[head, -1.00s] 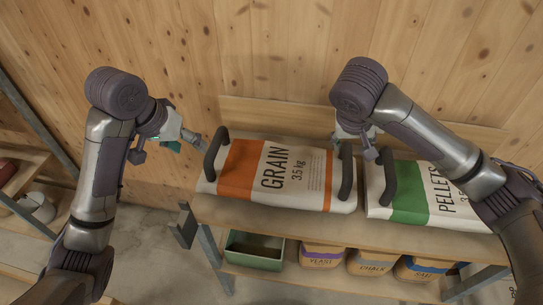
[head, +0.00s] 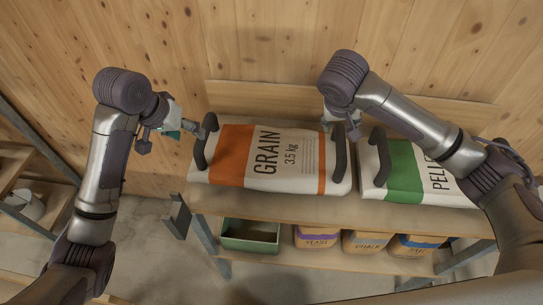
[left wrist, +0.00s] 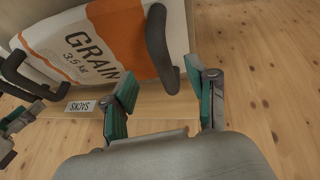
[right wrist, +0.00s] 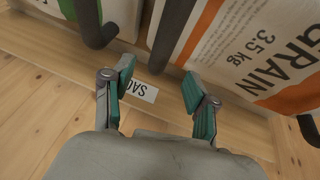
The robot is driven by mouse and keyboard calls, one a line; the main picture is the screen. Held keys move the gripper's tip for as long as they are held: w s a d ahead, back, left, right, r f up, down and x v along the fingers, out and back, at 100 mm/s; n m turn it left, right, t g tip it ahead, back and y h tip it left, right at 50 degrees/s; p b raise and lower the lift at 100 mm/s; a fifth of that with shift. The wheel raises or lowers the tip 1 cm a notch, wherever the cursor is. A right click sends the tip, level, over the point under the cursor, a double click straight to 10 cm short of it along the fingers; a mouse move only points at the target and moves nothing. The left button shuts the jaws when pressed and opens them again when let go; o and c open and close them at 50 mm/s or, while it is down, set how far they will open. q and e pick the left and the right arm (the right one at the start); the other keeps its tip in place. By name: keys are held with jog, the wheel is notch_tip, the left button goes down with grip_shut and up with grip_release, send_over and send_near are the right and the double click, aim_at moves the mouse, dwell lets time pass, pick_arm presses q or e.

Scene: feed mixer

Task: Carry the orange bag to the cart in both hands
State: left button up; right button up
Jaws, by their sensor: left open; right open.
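The orange bag (head: 235,158), white with an orange band and marked GRAIN, lies flat on the wooden shelf. It has a dark left handle (head: 204,150) and a dark right handle (head: 340,160). My left gripper (head: 193,129) is open beside the left handle; in the left wrist view the handle (left wrist: 160,50) lies just ahead of the spread fingers (left wrist: 162,77). My right gripper (head: 341,130) is open at the right handle; in the right wrist view that handle (right wrist: 172,30) lies ahead, between the finger lines. Neither gripper visibly holds anything. I see no cart.
A green-banded PELLETS bag (head: 405,170) lies close to the right of the orange bag. The wooden wall is close behind. A green bin (head: 250,236) and several small sacks (head: 318,238) stand on the lower shelf. Another rack (head: 40,195) stands at far left.

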aim_at(198, 141)
pick_arm(q)
jog(key=x, duration=0.7)
jog(key=shift+w+d+f, duration=0.1)
jog(key=shift+f, duration=0.2)
pick_arm(e)
jog(key=x, duration=0.7)
jog(key=shift+d+f, duration=0.1)
jog(key=shift+f, duration=0.2)
jog(key=shift+w, duration=0.1)
pick_arm(q)
grip_shut()
pick_arm(e)
grip_shut()
